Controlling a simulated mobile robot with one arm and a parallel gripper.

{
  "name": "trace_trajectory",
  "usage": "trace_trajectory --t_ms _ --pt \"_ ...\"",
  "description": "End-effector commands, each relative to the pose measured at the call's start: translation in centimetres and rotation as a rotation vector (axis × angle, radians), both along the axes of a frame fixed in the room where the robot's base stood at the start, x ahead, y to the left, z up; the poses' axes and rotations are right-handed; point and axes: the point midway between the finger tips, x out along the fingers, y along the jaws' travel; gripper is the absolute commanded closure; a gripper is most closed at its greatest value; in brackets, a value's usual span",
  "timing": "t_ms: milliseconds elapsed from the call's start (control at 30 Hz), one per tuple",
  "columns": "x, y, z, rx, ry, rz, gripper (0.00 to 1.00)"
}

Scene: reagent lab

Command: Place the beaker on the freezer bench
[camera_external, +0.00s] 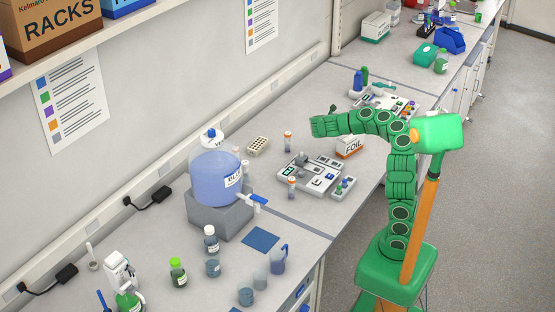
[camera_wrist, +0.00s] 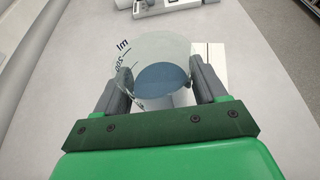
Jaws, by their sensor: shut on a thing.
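My gripper (camera_wrist: 160,82) is shut on a clear beaker (camera_wrist: 150,48) with dark volume marks and blue liquid inside. Its two grey fingers press on either side of the beaker in the wrist view. In the external view my gripper (camera_external: 318,127) is stretched left over the grey bench (camera_external: 262,182), above the area behind the white tray unit. The beaker cannot be made out clearly there. No label shows which stretch of bench is the freezer bench.
A blue jug-like tank (camera_external: 215,180) stands on a grey block to the left. Several beakers and bottles stand at the front left. Clear bench shows between clusters.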

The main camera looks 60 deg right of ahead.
Motion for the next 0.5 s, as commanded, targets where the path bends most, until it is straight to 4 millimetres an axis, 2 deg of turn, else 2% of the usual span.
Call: trace_trajectory --t_ms 500 --pt "4.0 -2.6 -2.1 -0.003 0.003 0.001 0.67"
